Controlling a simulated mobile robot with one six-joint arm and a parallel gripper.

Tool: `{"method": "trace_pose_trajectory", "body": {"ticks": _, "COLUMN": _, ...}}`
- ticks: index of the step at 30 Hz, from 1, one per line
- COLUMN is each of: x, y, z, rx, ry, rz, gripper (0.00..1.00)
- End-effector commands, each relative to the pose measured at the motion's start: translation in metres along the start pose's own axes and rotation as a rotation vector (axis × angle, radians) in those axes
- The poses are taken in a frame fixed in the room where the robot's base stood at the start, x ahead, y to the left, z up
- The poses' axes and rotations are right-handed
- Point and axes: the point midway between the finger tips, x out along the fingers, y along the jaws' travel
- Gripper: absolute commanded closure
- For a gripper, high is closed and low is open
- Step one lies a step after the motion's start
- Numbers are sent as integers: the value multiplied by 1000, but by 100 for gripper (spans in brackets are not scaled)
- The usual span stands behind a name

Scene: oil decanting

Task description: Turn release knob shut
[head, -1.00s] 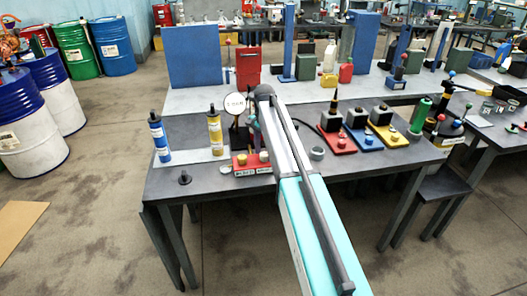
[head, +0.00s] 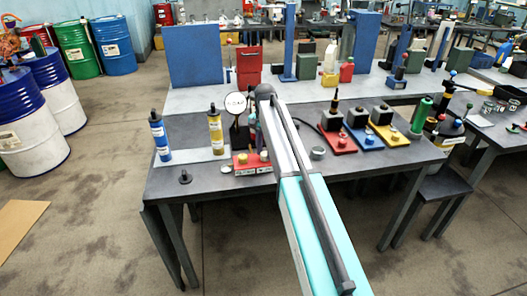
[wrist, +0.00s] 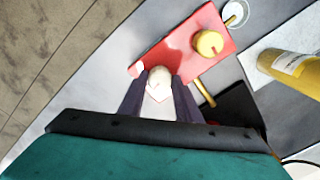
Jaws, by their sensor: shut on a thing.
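A red base (wrist: 181,50) shows in the wrist view and on the dark table in the head view (head: 241,168). A pale round knob (wrist: 158,78) sits near its lower edge, between the dark fingers of my gripper (wrist: 159,83). My gripper is shut on this knob. A brass-yellow knob (wrist: 209,43) stands on the same base, apart from the fingers. In the head view my arm hides most of the gripper and the held knob. A round white gauge (head: 236,102) stands behind the red base.
A yellow bottle (head: 215,130) and a blue bottle (head: 159,137) stand to the left. A small dark fitting (head: 185,177) is near the front left edge. Red, blue and yellow bases with dark blocks stand to the right. A brass rod (wrist: 205,92) passes close beside the right finger.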

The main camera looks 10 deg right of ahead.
Motion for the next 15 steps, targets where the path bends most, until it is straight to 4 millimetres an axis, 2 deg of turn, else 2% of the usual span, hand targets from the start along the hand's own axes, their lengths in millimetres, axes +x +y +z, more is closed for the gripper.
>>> {"method": "trace_pose_trajectory", "body": {"ticks": 15, "x": -1, "y": 0, "z": -1, "rx": -446, "ry": 1, "rz": -1, "gripper": 92}}
